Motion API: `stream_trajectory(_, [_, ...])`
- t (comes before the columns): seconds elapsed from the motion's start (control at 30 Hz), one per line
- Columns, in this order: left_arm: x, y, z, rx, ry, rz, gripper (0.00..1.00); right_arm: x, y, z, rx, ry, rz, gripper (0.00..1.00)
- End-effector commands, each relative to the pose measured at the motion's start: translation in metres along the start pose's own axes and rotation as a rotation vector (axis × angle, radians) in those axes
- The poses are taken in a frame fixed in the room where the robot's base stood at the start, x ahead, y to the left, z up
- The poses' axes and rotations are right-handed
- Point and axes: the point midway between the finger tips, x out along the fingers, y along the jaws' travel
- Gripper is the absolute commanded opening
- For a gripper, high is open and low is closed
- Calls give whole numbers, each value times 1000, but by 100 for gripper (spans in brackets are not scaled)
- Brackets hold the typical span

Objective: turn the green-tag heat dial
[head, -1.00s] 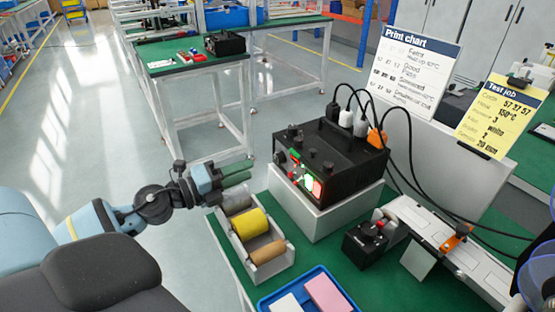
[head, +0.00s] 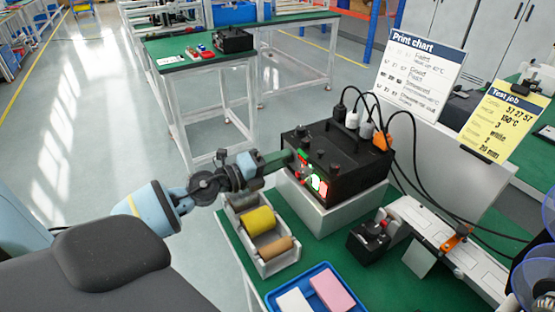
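A black control box (head: 343,160) stands on a white block, with lit red and green displays and small controls on its front. The green-tag heat dial cannot be made out clearly; the left part of the box's front is at my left gripper's tips. My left gripper (head: 279,160) comes in from the left, its dark green fingers pointing right at that front. The fingers overlap in this view, so their gap and any contact with a dial cannot be seen. My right gripper is not clearly in view.
A white tray (head: 289,262) with yellow and tan rolls lies below my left gripper. A blue tray (head: 335,281) is in front. A small black device (head: 367,242) and cables stand right. A print chart (head: 419,75) and yellow job card (head: 498,121) stand behind.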

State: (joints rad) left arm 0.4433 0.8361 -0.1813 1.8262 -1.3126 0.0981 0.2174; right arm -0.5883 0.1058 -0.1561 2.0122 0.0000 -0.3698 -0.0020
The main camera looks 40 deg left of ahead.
Motion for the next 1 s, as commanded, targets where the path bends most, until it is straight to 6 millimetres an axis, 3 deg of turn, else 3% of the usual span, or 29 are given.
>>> stream_trajectory(0.23, [0,0,0,0,0,0,35,0,0,1,1,-2,0,36])
stream_trajectory(0.5, [0,0,0,0,0,0,3,0,0,1,1,-3,1,36])
stream_trajectory(0.77, [0,0,0,33,0,0,3,-1,0,1,1,-3,1,36])
stream_trajectory(1.0, [0,0,0,164,0,0,3,0,0,1,1,-3,1,36])
